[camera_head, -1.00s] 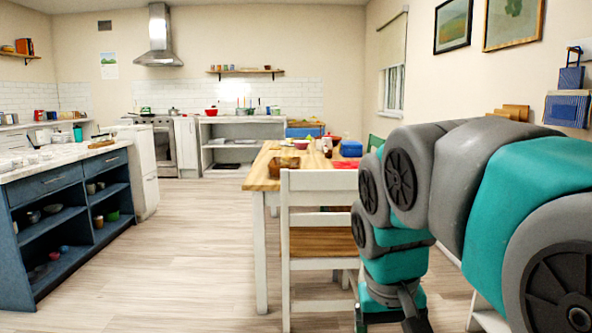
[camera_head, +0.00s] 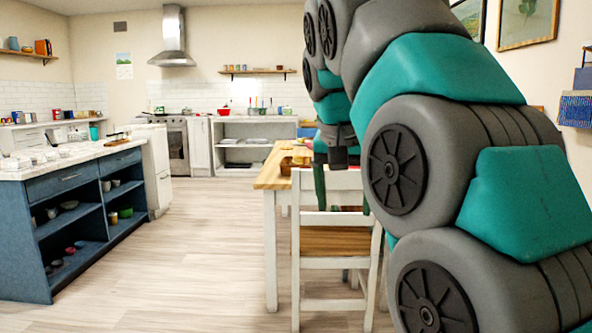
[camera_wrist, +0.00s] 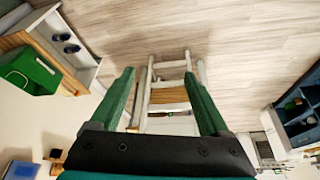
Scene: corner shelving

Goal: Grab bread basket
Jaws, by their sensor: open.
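A small brown item (camera_head: 302,155) that looks like the bread basket sits on the wooden-topped table (camera_head: 268,180) in the head view. My arm partly covers that table, and the item is too small to make out clearly. My gripper (camera_wrist: 159,73) is open and empty in the wrist view, its two green fingers spread apart. It points toward a white chair (camera_wrist: 160,118) with a wooden seat, which shows between the fingers. In the head view my gripper hangs in front of the table, above the chair. I cannot make out the basket in the wrist view.
The white chair (camera_head: 330,240) stands close against the table. A blue island (camera_head: 70,225) with open shelves is at the left. The floor (camera_head: 200,250) between island and table is clear. A green bin (camera_wrist: 30,72) shows at the wrist view's left.

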